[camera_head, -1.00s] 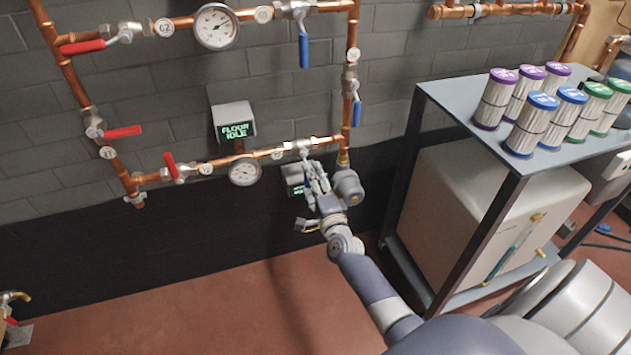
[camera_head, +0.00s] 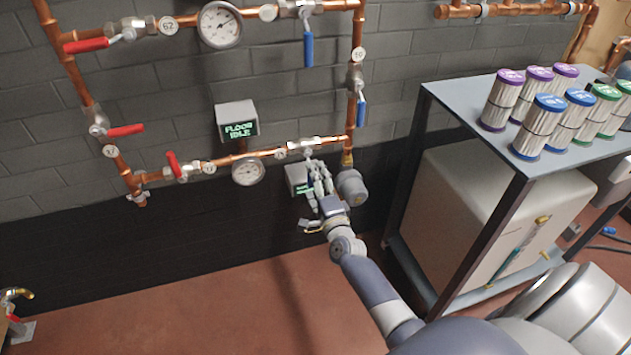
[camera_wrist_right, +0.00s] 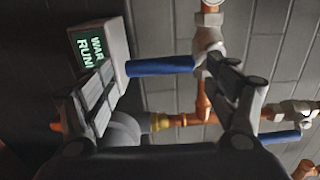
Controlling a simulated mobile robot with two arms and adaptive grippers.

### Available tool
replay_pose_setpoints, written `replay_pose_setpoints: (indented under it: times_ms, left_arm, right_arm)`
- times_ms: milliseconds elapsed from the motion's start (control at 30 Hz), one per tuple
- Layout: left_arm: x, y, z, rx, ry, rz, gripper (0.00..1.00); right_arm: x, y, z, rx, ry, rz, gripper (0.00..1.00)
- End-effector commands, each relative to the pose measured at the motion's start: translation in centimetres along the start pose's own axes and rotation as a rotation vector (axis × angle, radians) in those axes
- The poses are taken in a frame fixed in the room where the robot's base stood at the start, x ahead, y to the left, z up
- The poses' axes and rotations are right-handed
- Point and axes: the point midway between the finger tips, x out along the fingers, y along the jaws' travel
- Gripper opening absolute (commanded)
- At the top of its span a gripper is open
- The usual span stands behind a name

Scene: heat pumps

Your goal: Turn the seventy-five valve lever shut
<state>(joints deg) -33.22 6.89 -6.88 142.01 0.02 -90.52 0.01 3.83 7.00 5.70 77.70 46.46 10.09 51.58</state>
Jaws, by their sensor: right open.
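The valve on the right of the bottom pipe (camera_head: 306,145) has a round tag (camera_head: 280,153) whose number I cannot read. Its lever is mostly hidden behind my right gripper in the head view. In the wrist view, a blue lever (camera_wrist_right: 160,66) runs left from the valve body (camera_wrist_right: 207,42) and appears to stand across its pipe. My right gripper (camera_head: 316,178) is open just below that valve. In the wrist view its two fingers (camera_wrist_right: 165,90) lie on either side of the blue lever's length, with no grip on it visible. My left gripper is not in view.
A small display box (camera_wrist_right: 98,47) reading "WAR RUN" sits close to one finger. Another blue lever (camera_wrist_right: 278,138) is on the vertical pipe. A cart (camera_head: 440,92) with canisters stands right.

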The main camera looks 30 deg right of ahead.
Motion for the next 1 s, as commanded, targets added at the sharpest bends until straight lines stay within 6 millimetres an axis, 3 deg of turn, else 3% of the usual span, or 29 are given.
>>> replay_pose_setpoints:
  times_ms: [400, 600, 1000]
  left_arm:
    - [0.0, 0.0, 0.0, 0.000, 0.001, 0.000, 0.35]
    - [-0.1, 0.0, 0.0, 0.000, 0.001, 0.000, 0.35]
    - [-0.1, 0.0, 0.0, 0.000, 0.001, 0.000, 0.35]
  right_arm:
    - [-7.6, 0.2, 0.0, 0.000, 0.000, 0.003, 0.80]
    - [-10.5, 0.1, 0.0, 0.001, 0.000, 0.002, 0.80]
    - [-11.4, 0.0, 0.0, 0.002, 0.000, 0.000, 0.80]
